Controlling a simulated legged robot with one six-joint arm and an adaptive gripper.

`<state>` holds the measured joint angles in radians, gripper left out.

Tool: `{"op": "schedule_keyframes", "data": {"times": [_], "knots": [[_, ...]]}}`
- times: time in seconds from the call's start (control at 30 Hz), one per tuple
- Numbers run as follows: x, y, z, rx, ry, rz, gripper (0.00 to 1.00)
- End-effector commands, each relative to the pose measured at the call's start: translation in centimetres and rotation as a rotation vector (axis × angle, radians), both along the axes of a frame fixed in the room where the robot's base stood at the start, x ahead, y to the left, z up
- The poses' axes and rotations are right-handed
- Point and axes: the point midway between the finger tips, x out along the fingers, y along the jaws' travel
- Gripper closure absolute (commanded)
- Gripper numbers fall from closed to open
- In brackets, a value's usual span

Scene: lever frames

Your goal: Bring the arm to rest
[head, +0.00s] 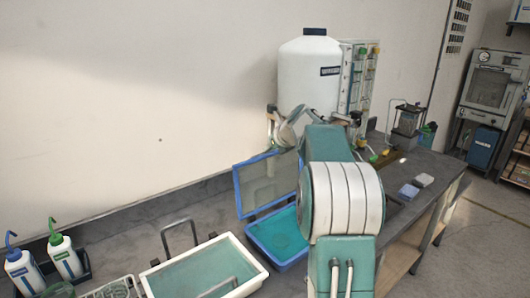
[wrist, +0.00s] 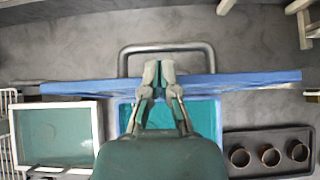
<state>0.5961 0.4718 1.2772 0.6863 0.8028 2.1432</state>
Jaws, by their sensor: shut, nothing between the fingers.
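My arm (head: 340,195), green and white, reaches forward over the bench in the head view and hides part of it. My gripper (wrist: 158,75) shows in the wrist view with its fingertips together and nothing held. A blue-framed clear lid (head: 266,183) stands raised above a blue bin (head: 280,236) with a teal inside. In the wrist view the lid's blue edge (wrist: 240,82) runs across beneath the gripper. A grey loop handle (wrist: 168,46) lies just beyond the fingertips. Whether the fingers touch the lid or handle I cannot tell.
A white tray (head: 152,282) with handles sits left of the bin. Two wash bottles (head: 66,260) stand at far left. A white tank (head: 308,75) stands behind my arm. A dark tray with several round cups (wrist: 269,154) shows at lower right in the wrist view.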

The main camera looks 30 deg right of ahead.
Motion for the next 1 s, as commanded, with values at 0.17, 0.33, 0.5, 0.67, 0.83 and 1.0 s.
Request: {"op": "schedule_keyframes", "data": {"times": [0.17, 0.33, 0.5, 0.67, 0.83, 1.0], "knots": [[-3.0, -0.3, 2.7, -0.001, -0.002, -0.003, 1.0], [-5.2, -0.5, 4.7, -0.001, 0.0, -0.002, 1.0], [-6.3, -0.6, 5.6, 0.001, 0.001, -0.001, 1.0], [-6.5, -0.5, 5.8, 0.001, 0.002, 0.0, 1.0], [-6.7, 0.4, 6.0, -0.03, 0.006, 0.032, 1.0], [-8.5, 6.1, 6.5, -0.24, 0.037, 0.265, 1.0]]}}
